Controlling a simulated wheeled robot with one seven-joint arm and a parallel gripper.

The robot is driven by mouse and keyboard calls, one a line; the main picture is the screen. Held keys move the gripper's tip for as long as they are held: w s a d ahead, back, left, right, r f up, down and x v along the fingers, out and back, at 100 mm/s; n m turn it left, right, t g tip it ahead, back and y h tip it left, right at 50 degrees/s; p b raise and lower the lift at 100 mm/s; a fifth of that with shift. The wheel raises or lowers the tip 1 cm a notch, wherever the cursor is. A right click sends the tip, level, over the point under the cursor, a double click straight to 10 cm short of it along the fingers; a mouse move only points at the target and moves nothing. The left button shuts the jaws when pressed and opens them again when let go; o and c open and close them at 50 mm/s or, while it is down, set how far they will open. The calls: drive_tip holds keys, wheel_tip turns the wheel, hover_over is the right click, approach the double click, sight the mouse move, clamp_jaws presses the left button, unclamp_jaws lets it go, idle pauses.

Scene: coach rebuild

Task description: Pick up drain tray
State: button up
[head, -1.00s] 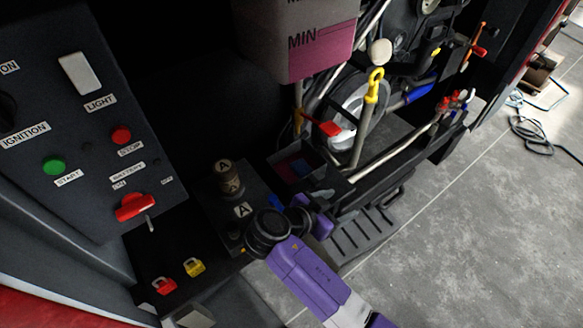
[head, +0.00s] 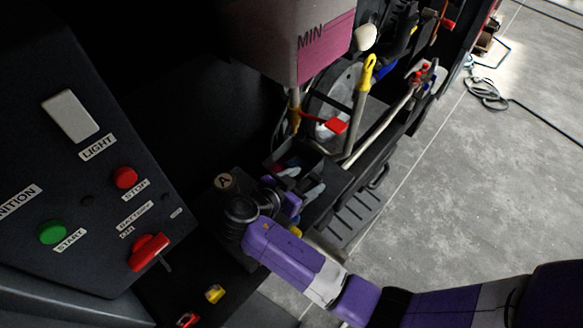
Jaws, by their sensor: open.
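An open dark box-like tray (head: 331,166) sits in the engine bay below the pink-filled tank. It looks like the drain tray, but I cannot be sure. Some red and blue shows inside it. My gripper (head: 297,176) is at the near left side of this tray, partly covering it in the head view. Its jaws are open, and I see nothing held between them. My gripper hides part of the tray's near wall, and I cannot tell whether they touch.
A control panel (head: 90,190) stands at left. The tank (head: 290,35) hangs above. A yellow-topped dipstick (head: 366,75), a red lever (head: 336,126) and a pale pipe (head: 380,130) crowd the far side. A ribbed black step (head: 350,222) lies below right. The floor (head: 480,190) is open at right.

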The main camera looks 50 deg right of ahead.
sight(315, 175)
drive_tip(key=shift+p+x, duration=0.7)
drive_tip(key=shift+x, duration=2.2)
drive_tip(key=shift+w+a+f, duration=0.1)
drive_tip(key=shift+f, duration=0.1)
drive_tip(key=shift+c, duration=0.3)
clamp_jaws()
